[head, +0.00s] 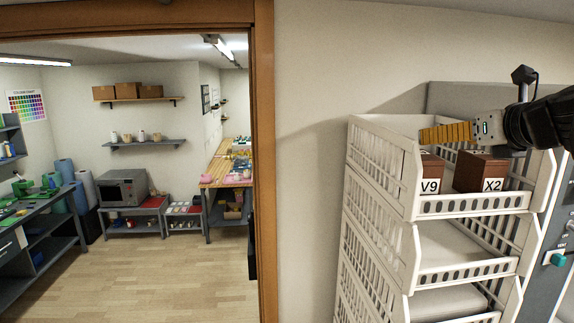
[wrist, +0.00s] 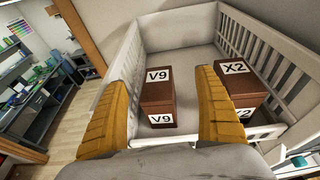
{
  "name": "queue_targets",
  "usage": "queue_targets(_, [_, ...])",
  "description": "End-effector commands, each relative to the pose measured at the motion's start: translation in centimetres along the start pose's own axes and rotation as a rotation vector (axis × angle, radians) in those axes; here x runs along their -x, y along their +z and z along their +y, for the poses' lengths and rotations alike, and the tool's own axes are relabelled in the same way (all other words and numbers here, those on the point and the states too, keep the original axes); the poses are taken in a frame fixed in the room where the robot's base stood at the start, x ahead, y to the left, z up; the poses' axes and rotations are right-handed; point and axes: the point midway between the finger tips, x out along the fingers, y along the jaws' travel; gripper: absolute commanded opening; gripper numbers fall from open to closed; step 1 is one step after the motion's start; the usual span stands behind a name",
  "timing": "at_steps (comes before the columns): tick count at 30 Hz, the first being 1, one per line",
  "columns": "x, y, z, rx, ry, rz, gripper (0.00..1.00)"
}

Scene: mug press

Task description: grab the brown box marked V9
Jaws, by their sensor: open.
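The brown box marked V9 (head: 431,172) stands in the top basket of a white rack, on the left side. In the wrist view the V9 box (wrist: 158,100) shows a label on its top and one on its front, and it sits between my two yellow fingers. My gripper (head: 447,132) is open and above the basket in the head view; its fingers (wrist: 170,82) are spread to either side of the box in the picture. I cannot tell whether they touch it. Part of the box is hidden behind the basket's front and the fingers in the head view.
A second brown box marked X2 (head: 481,172) stands to the right of V9 in the same basket (head: 470,207), close to the right finger in the wrist view. Lower baskets (head: 465,283) sit below. A wooden door frame (head: 264,160) is on the left.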

Motion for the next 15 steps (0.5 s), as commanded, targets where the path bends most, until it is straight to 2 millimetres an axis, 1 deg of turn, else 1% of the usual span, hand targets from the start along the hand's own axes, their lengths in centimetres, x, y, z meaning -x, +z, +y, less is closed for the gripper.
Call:
queue_targets(3, [-0.7, -2.5, 0.0, 0.001, 0.000, 0.000, 0.82])
queue_targets(6, [-1.4, -4.5, 0.0, 0.001, 0.000, 0.000, 0.82])
queue_targets(9, [-1.8, -6.0, 0.1, 0.002, 0.001, 0.001, 0.82])
queue_targets(15, [-3.4, -5.9, 0.1, 0.002, 0.001, 0.001, 0.82])
